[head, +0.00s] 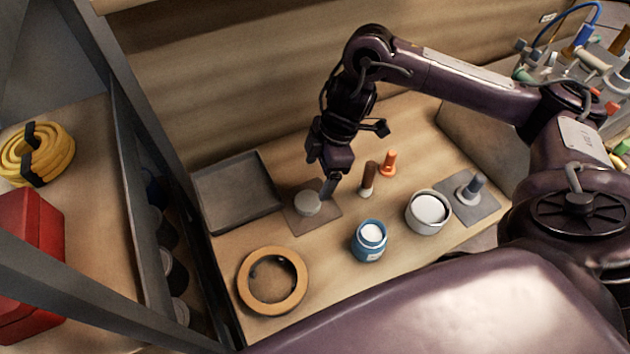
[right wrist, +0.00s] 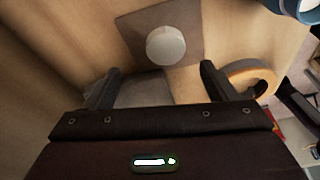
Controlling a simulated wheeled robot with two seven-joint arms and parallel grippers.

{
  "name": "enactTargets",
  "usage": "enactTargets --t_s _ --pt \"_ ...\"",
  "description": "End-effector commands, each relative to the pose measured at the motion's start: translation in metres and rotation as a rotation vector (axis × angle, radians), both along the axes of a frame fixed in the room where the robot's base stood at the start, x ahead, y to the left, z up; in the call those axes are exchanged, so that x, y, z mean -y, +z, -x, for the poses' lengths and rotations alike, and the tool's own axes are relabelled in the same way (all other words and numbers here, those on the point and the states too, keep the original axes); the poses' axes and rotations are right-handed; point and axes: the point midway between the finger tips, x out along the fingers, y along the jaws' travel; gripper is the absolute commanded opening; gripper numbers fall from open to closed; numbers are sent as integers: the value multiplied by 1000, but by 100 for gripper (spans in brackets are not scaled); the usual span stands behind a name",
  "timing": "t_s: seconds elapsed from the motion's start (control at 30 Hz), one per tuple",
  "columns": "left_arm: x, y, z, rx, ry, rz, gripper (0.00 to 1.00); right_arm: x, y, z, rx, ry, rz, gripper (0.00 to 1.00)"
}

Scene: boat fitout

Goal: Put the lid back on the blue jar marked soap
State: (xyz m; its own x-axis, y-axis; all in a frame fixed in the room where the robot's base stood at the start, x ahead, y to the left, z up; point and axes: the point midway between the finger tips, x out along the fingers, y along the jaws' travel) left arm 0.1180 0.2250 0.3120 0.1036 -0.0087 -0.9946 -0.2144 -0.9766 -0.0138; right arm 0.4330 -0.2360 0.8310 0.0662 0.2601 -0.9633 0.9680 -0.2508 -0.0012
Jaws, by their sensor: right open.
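The blue jar (head: 370,243) stands upright on the bench, with a white label on its side and a pale white top or filling showing inside its rim. Part of it shows at the top right of the right wrist view (right wrist: 298,8). A round light grey lid (head: 307,204) lies flat on a square brown-grey mat (head: 325,222), left of the jar. My right gripper (head: 328,188) is open and empty, close beside the lid. In the right wrist view the lid (right wrist: 166,45) lies beyond the fingertips, not between them. My left gripper is not in view.
A grey tray (head: 225,215) lies left of the mat, a wooden ring (head: 247,292) in front. A pale pot (head: 425,225) stands right of the jar. Behind are a brown-handled item (head: 368,178) and an orange one (head: 388,164). A grey mat (head: 487,208) with a handled piece is farther right.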

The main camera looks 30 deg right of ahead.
Motion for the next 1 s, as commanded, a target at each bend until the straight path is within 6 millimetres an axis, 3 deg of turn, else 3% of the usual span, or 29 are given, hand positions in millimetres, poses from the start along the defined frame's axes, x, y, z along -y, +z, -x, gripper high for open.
enactTargets --t_s 0.1,0.27,0.5,0.8,0.9,1.0 --pt "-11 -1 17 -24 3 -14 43 0 0 0 0 0 0 79" --pt "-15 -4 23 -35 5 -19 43 -1 -3 0 -2 1 0 79" --pt "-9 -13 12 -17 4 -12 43 -7 -27 -1 -2 1 -1 79" --pt "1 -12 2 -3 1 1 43 -8 -28 -1 -1 0 0 79" --pt "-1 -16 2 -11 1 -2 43 -13 -41 1 -4 1 -3 79" --pt "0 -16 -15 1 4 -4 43 -19 -57 3 -5 1 -3 79"
